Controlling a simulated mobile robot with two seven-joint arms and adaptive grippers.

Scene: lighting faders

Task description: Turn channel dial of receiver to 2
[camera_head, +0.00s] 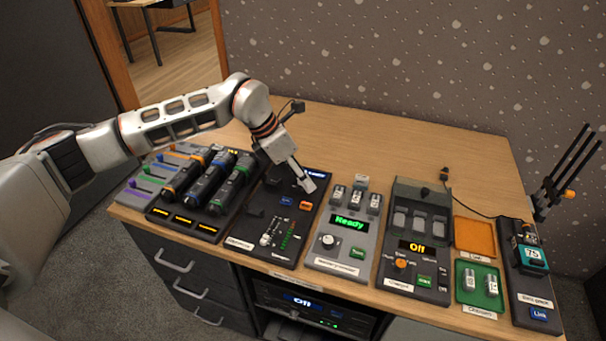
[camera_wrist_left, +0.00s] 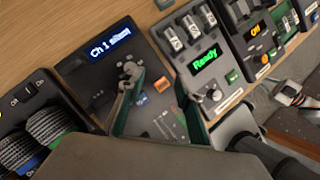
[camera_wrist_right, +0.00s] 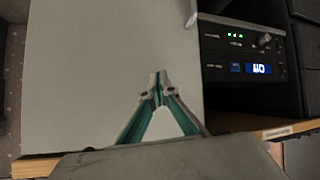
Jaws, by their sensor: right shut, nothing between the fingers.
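No label reading "receiver" is legible. A black panel (camera_head: 262,245) with sliders, a blue and an orange button has a screen (camera_wrist_left: 110,45) reading "Ch 1" and a blurred word. My left gripper (camera_head: 311,184) is over the back part of this panel; in the left wrist view its fingers (camera_wrist_left: 158,88) are apart with nothing between them. A rack unit (camera_head: 315,306) with a blue "Off" display sits in the cabinet; the right wrist view shows it upside down with a small knob (camera_wrist_right: 265,40). My right gripper (camera_wrist_right: 158,78) is shut and empty before a pale panel.
A "Ready" unit (camera_head: 325,262) with a round dial and an "Off" charger (camera_head: 418,291) stand to the right. Orange (camera_head: 475,237) and green (camera_head: 477,301) trays follow. Handheld microphones (camera_head: 207,182) lie to the left. The back of the desk (camera_head: 400,140) is mostly clear.

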